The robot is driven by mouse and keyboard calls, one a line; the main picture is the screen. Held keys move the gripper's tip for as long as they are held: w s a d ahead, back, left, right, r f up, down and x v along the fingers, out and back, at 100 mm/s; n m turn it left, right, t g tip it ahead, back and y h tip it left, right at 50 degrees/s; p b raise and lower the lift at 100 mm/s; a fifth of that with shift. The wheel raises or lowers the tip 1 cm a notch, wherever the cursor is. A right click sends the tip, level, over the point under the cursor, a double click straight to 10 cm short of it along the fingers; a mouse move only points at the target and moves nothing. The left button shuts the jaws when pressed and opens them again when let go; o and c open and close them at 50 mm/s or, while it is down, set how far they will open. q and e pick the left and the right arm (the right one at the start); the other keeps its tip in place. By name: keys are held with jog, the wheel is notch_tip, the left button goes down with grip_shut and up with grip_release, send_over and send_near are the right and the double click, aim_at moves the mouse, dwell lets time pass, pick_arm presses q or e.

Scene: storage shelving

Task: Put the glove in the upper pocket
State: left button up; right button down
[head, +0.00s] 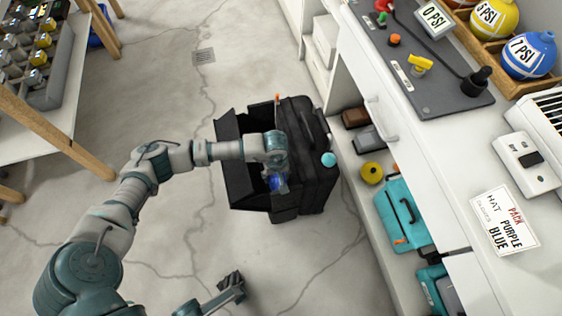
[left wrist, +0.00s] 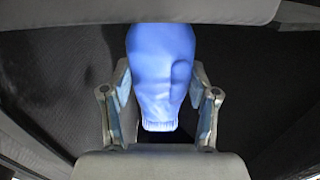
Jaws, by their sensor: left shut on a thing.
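The blue glove (left wrist: 160,75) hangs between the fingers of my left gripper (left wrist: 160,110), which is shut on it. In the head view a bit of the blue glove (head: 278,184) shows under my left gripper (head: 275,172). The gripper is over the opening of a black bag (head: 312,160) that stands open on the floor. Dark bag walls surround the glove in the left wrist view. I cannot tell whether the glove touches the bag's inside. The pocket is mostly hidden by my arm. My right gripper (head: 232,281) is low at the bottom, empty, apart from the bag.
A white counter (head: 440,165) with a sign (head: 505,220) runs along the right. Its lower shelf holds a teal case (head: 400,212) and a yellow roll (head: 371,172). A wooden-legged table (head: 60,130) stands at the left. The floor between is mostly clear.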

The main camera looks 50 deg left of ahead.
pick_arm(q)
jog(key=shift+d+f, duration=0.15)
jog(key=shift+f, duration=0.05)
jog(key=o, duration=1.2)
jog(key=shift+a, duration=0.25)
jog(key=shift+d, duration=0.2)
